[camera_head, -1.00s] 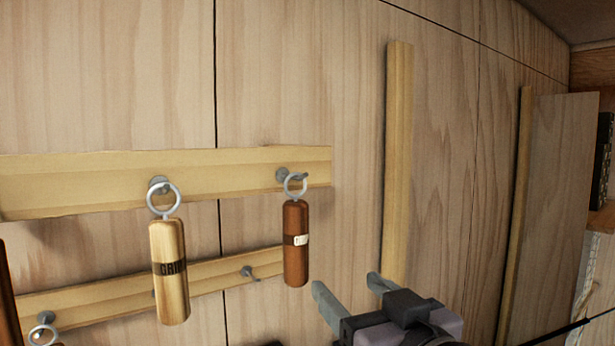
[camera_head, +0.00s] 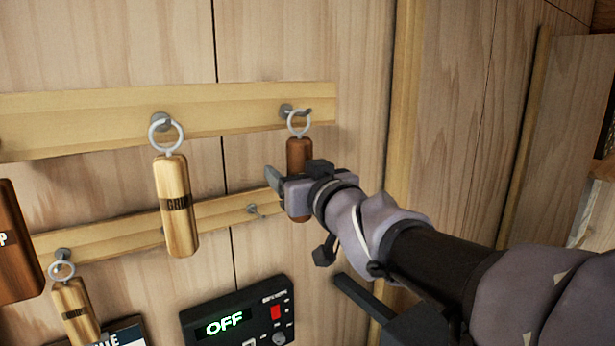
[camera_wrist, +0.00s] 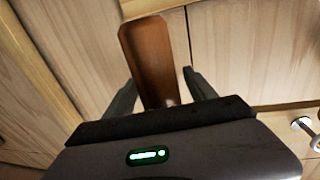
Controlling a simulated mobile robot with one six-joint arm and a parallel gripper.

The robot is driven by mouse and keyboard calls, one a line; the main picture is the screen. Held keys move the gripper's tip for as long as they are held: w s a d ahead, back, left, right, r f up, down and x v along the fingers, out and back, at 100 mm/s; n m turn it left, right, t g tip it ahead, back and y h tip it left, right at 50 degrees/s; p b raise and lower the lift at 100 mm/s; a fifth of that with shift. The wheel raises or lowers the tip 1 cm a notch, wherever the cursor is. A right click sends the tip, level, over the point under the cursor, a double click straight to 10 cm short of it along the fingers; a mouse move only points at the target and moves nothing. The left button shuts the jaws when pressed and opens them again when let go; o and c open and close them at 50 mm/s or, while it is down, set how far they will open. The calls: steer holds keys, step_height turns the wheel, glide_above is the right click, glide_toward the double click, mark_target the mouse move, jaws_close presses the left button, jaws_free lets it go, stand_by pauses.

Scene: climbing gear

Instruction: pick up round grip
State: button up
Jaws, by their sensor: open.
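A dark brown round grip (camera_head: 299,150) hangs by a metal ring from a hook at the right end of the upper wooden rail. My gripper (camera_head: 279,185) is in front of its lower half and hides much of it in the head view. In the wrist view the brown grip (camera_wrist: 153,60) stands between the two open fingers (camera_wrist: 157,88), with gaps at the sides. A light wood grip (camera_head: 175,205) marked GRIP hangs from another hook to the left. Another light grip (camera_head: 75,310) hangs lower left.
The upper rail (camera_head: 60,120) and lower rail (camera_head: 110,235) run along the plywood wall. A black box (camera_head: 240,318) reading OFF is below. A dark wooden piece (camera_head: 15,240) is at the left edge. A vertical batten (camera_head: 403,140) stands right of the brown grip.

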steer(key=shift+w+a, duration=0.15)
steer(key=shift+w, duration=0.25)
steer(key=shift+s, duration=0.35)
steer(key=shift+c, duration=0.7)
steer(key=shift+s+r, duration=0.1)
steer(key=shift+s, duration=0.1)
steer(key=c, duration=0.4)
steer(key=shift+w, duration=0.2)
jaws_close()
steer(key=shift+r, duration=0.3)
steer(key=shift+r+p, duration=0.3)
steer(key=shift+r, duration=0.25)
steer(key=p+v, duration=0.2)
steer(key=v, duration=1.6)
